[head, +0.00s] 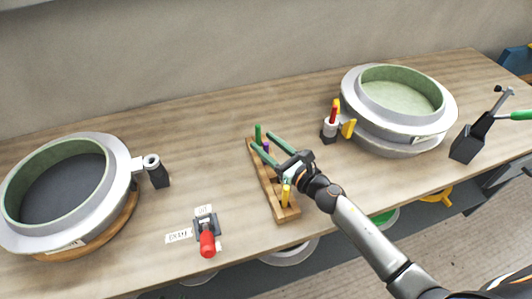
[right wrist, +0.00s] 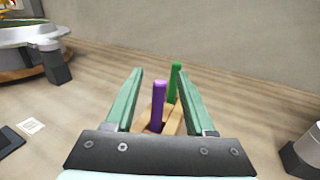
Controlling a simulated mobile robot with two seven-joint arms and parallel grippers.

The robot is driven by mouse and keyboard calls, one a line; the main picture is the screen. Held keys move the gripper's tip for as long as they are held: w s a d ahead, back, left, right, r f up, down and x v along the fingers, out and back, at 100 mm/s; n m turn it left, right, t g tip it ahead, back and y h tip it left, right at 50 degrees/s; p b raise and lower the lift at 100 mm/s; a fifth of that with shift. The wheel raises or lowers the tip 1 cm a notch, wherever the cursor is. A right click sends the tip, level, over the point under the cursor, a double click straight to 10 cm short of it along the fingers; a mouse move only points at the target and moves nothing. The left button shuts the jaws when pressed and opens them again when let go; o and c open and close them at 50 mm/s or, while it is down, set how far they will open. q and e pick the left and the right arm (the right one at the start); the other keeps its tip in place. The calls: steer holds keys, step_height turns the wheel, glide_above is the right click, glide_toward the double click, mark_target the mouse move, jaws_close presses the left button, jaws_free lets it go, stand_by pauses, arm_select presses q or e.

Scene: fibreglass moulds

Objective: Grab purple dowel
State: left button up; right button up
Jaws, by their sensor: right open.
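The purple dowel (right wrist: 157,106) stands upright in a wooden rack (right wrist: 172,126), between the two green fingers of my right gripper (right wrist: 160,88) in the right wrist view. The fingers are open, with a gap on each side of the dowel. In the head view the purple dowel (head: 266,147) shows as a small tip near the far end of the rack (head: 281,213), close to my right gripper (head: 266,144). My left gripper is not in view.
A green dowel (head: 258,132) stands just beyond the purple one, and a yellow dowel (head: 285,195) stands at the near end. Round moulds stand left (head: 118,190) and right (head: 378,140). A red-handled clamp (head: 207,243) lies in front. Bare table lies left of the rack.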

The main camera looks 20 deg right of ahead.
steer(key=shift+w+a, duration=0.1)
steer(key=shift+w, duration=0.1)
jaws_close()
stand_by(0.3)
